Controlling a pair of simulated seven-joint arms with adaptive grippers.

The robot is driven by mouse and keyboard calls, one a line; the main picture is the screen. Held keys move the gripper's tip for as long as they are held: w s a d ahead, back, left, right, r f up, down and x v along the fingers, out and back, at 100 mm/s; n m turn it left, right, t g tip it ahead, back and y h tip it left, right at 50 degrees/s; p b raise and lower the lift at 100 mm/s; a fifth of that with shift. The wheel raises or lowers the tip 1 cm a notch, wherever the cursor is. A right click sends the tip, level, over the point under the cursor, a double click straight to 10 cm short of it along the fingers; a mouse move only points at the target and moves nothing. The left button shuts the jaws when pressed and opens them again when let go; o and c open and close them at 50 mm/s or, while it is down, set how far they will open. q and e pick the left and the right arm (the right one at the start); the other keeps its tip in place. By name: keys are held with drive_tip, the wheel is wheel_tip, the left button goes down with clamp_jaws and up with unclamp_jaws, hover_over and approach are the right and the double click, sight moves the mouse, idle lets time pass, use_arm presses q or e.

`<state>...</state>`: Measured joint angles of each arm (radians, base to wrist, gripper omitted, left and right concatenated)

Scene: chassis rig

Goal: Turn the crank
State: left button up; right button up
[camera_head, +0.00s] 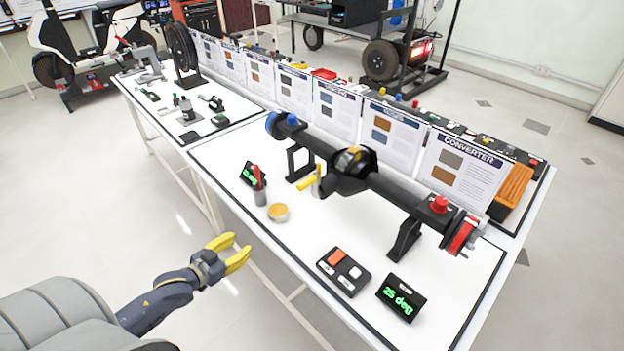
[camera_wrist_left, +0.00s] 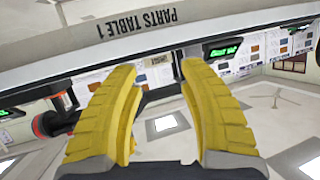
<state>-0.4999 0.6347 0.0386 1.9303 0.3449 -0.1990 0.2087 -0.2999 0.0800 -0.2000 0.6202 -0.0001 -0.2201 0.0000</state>
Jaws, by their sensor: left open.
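A black axle assembly (camera_head: 391,190) stands on black supports on the white table. A yellow handle (camera_head: 307,183), which looks like the crank, sticks out from the near side of its middle housing (camera_head: 350,172). My left gripper (camera_head: 241,245) has yellow fingers and is open and empty. It is off the table's near edge, to the left of and below the handle in the head view. In the left wrist view the open fingers (camera_wrist_left: 157,72) have nothing between them, and the handle cannot be made out there. My right gripper is not in view.
On the white table (camera_head: 232,154) are a cup with a red-handled tool (camera_head: 259,190), a round yellow-topped container (camera_head: 278,212), a button box (camera_head: 343,271) and a display reading 25 deg (camera_head: 401,297). Sign panels (camera_head: 392,140) stand behind the axle. The table edge (camera_wrist_left: 100,42) crosses the left wrist view.

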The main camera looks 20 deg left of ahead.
use_arm(q)
drive_tip(key=d+r+t+h, duration=0.2)
drive_tip(key=d+r, duration=0.3)
drive_tip(key=r, duration=0.6)
drive_tip(key=h, duration=0.3)
approach(315, 178)
drive_tip(key=shift+n+t, duration=0.3)
drive_tip(key=shift+t, duration=0.1)
drive_tip(key=x, duration=0.3)
drive_tip(key=f+x, duration=0.1)
drive_tip(key=x, duration=0.5)
drive_tip(key=shift+w+a+f, duration=0.1)
drive_tip(key=shift+w+f, duration=0.1)
drive_tip(key=shift+w, duration=0.25)
drive_tip(key=shift+c, duration=0.2)
clamp_jaws()
